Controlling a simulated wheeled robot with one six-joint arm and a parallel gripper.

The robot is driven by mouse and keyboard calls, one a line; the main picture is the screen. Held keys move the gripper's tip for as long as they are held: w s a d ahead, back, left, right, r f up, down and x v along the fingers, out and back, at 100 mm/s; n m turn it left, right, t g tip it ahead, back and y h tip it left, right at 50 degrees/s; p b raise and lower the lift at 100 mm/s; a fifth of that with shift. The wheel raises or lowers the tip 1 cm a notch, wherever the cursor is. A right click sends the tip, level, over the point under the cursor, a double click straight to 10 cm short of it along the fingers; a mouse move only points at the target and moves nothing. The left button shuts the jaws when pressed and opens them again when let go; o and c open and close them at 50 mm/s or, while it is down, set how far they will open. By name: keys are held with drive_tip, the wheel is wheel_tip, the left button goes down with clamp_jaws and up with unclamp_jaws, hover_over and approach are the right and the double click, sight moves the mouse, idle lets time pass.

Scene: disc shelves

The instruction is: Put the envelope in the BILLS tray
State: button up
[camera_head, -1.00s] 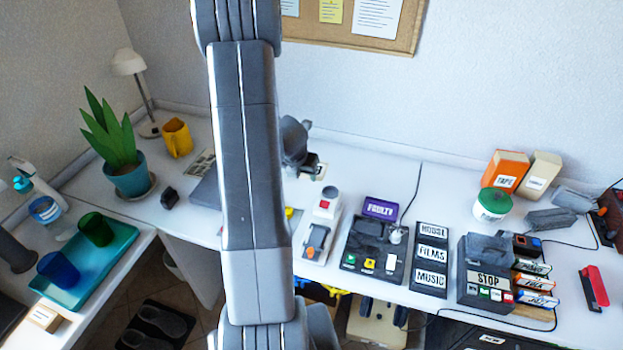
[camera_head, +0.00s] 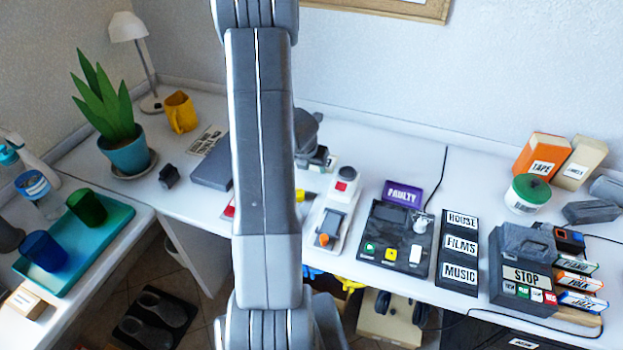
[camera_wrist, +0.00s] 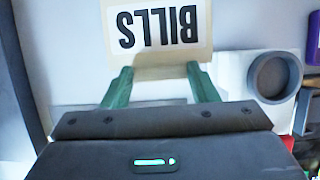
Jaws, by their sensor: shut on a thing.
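In the wrist view, my gripper (camera_wrist: 160,72) has its two green fingers on either side of a cream flat piece, which I take for the envelope (camera_wrist: 160,63). It bears a white label with BILLS, upside down in this view, and its near end lies between the fingertips. In the head view, my arm hides most of my gripper. A small pale piece, likely the same envelope (camera_head: 331,161), shows just right of the arm above the desk. I cannot make out a separate BILLS tray in either view.
A white device with a grey ring (camera_wrist: 272,75) is right of the fingers. A purple FAULTY sign (camera_head: 403,193), a dark button panel (camera_head: 392,235), a HOUSE/FILMS/MUSIC rack (camera_head: 460,247) and a STOP box (camera_head: 525,262) stand further right. A grey flat box (camera_head: 212,168) lies left of my arm.

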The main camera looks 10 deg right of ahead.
sight(313, 179)
drive_tip(key=shift+f+b, duration=1.6)
drive_tip(key=shift+f, duration=0.3)
drive_tip(key=shift+f, duration=0.2)
drive_tip(key=o, duration=0.9)
drive_tip(key=shift+r, duration=0.1)
